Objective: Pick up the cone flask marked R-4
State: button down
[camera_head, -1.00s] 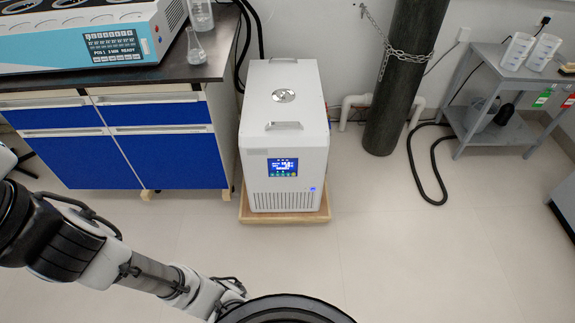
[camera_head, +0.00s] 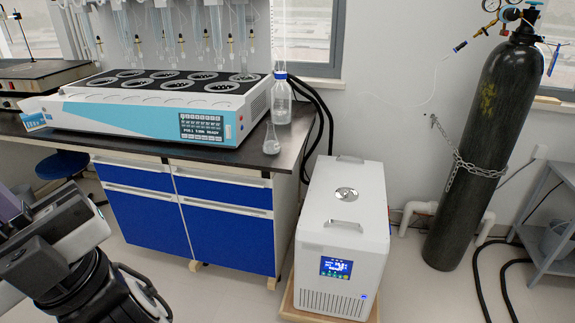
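A small clear cone flask (camera_head: 271,138) stands upright on the dark bench top (camera_head: 262,160), near its right front corner. It is just right of the blue and white multi-position distiller (camera_head: 150,122) and in front of a larger clear bottle with a blue cap (camera_head: 281,100). Any marking on the flask is too small to read, so I cannot tell whether it is R-4. Part of my arm shows at the lower left, well apart from the flask. My gripper's fingers are not visible.
A white chiller (camera_head: 343,235) stands on the floor right of the bench, on a wooden base. A dark gas cylinder (camera_head: 485,150) is chained to the wall. A grey trolley (camera_head: 550,240) is at the right edge. Glassware hangs above the distiller.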

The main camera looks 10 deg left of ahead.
aim_at(271, 145)
jog(key=i+u, duration=0.3)
jog(key=i, duration=0.35)
jog(key=i+l+u, duration=0.15)
jog(key=i+u, duration=0.15)
jog(key=i, duration=0.35)
